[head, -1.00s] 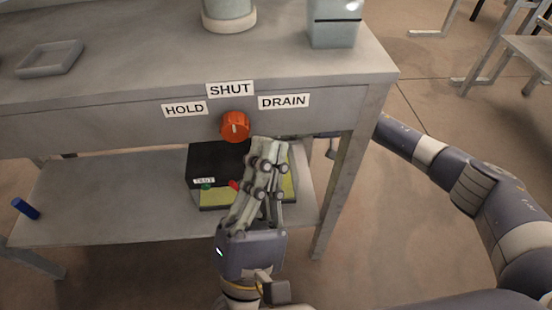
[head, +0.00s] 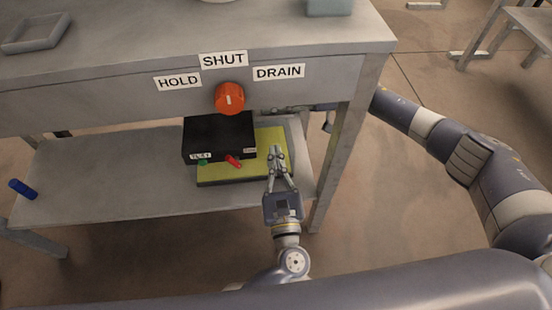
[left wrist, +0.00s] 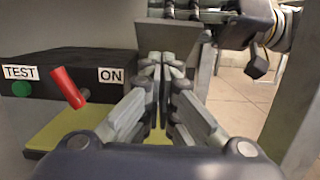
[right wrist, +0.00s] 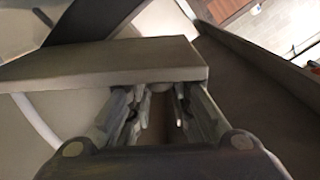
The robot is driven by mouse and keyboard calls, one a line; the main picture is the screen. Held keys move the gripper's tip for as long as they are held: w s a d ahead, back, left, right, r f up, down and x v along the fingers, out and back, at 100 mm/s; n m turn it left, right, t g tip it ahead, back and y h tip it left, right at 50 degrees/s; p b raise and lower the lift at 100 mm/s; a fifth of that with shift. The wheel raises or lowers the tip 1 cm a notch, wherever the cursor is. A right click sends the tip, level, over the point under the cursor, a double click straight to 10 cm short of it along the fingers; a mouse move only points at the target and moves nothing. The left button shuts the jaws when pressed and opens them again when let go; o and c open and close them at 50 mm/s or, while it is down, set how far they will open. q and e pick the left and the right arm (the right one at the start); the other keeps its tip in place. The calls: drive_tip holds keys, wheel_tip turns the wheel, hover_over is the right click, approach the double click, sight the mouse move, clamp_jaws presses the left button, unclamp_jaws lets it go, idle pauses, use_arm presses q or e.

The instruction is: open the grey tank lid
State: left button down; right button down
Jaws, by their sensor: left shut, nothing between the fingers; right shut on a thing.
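A grey flat panel (right wrist: 110,65), perhaps the tank lid, lies across the fingertips of my right gripper (right wrist: 155,95) in the right wrist view. My right gripper is shut on its edge. In the head view the right gripper (head: 270,109) reaches under the tabletop from the right, partly hidden. My left gripper (head: 274,152) is shut and empty over the right part of a yellow-green base (head: 230,178). In the left wrist view a grey panel (left wrist: 168,36) stands just beyond its fingertips, with the right gripper (left wrist: 200,14) above it. The tank itself is not clearly seen.
A black box (head: 218,136) with a green button (head: 203,162) and red lever (head: 233,161) sits on the lower shelf (head: 90,180). An orange knob (head: 229,98) points to SHUT. A table leg (head: 333,160) stands close right. A blue cylinder (head: 23,189) lies left.

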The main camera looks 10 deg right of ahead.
use_arm(q)
drive_tip(key=w, duration=0.4)
drive_tip(key=w+r, duration=0.1)
drive_tip(key=w, duration=0.1)
drive_tip(key=shift+w, duration=0.25)
use_arm(e)
drive_tip(key=shift+w+d, duration=0.1)
drive_tip(key=shift+d, duration=0.15)
use_arm(q)
drive_tip(key=shift+r, duration=0.1)
